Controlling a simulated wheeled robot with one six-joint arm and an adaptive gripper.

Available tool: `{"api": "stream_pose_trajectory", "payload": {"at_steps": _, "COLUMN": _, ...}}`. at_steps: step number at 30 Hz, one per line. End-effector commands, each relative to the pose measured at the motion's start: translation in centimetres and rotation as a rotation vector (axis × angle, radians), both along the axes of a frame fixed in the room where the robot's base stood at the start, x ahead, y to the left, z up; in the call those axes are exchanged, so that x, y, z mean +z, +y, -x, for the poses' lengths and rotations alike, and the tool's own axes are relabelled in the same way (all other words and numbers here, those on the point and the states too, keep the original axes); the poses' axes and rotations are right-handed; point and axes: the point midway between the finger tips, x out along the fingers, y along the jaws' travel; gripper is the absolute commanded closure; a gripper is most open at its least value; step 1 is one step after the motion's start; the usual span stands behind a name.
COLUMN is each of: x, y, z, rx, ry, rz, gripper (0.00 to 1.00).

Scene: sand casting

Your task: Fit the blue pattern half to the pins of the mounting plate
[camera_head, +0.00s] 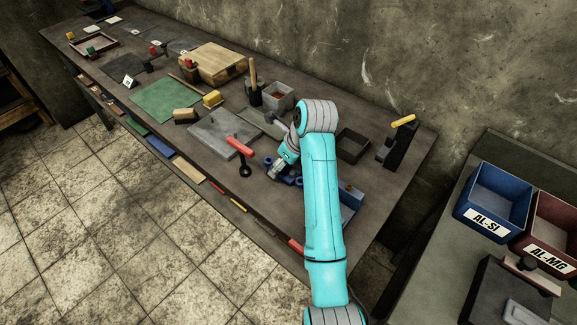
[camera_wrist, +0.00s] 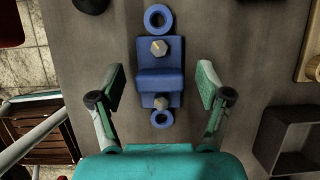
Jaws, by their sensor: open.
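A blue part (camera_wrist: 160,88) with a ring at each end, a raised block in the middle and two pale hexagonal studs lies on the table in the wrist view. It looks like the blue pattern half. In the head view, blue (camera_head: 270,160) shows beside my gripper (camera_head: 281,167), partly hidden by the arm. In the wrist view my gripper (camera_wrist: 160,84) is open, one finger on each side of the blue part, with gaps on both sides. A flat grey plate (camera_head: 212,128) lies left of the gripper, perhaps the mounting plate; I cannot make out pins.
A red-handled black tool (camera_head: 242,150) stands close to the gripper's left. A blue block (camera_head: 351,199) sits right of my arm. A dark open box (camera_head: 352,145) and a yellow-handled tool (camera_head: 399,137) stand further right. A green mat (camera_head: 165,99) lies left.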

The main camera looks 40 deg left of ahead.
Motion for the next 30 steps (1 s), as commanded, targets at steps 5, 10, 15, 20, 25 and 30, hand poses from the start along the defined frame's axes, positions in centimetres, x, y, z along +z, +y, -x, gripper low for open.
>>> {"api": "stream_pose_trajectory", "payload": {"at_steps": 5, "x": 0.0, "y": 0.0, "z": 0.0, "rx": 0.0, "ry": 0.0, "rz": 0.0, "gripper": 0.4}}
{"api": "stream_pose_trajectory", "payload": {"at_steps": 10, "x": 0.0, "y": 0.0, "z": 0.0, "rx": 0.0, "ry": 0.0, "rz": 0.0, "gripper": 0.83}}
{"api": "stream_pose_trajectory", "payload": {"at_steps": 15, "x": 0.0, "y": 0.0, "z": 0.0, "rx": 0.0, "ry": 0.0, "rz": 0.0, "gripper": 0.93}}
{"api": "stream_pose_trajectory", "payload": {"at_steps": 20, "x": 0.3, "y": 0.0, "z": 0.0, "rx": 0.0, "ry": 0.0, "rz": 0.0, "gripper": 0.93}}
{"api": "stream_pose_trajectory", "payload": {"at_steps": 25, "x": 2.3, "y": 0.0, "z": -0.1, "rx": 0.0, "ry": -0.002, "rz": -0.002, "gripper": 0.93}}
{"api": "stream_pose_trajectory", "payload": {"at_steps": 30, "x": 5.6, "y": 0.0, "z": -0.1, "rx": 0.001, "ry": -0.003, "rz": -0.003, "gripper": 0.93}}
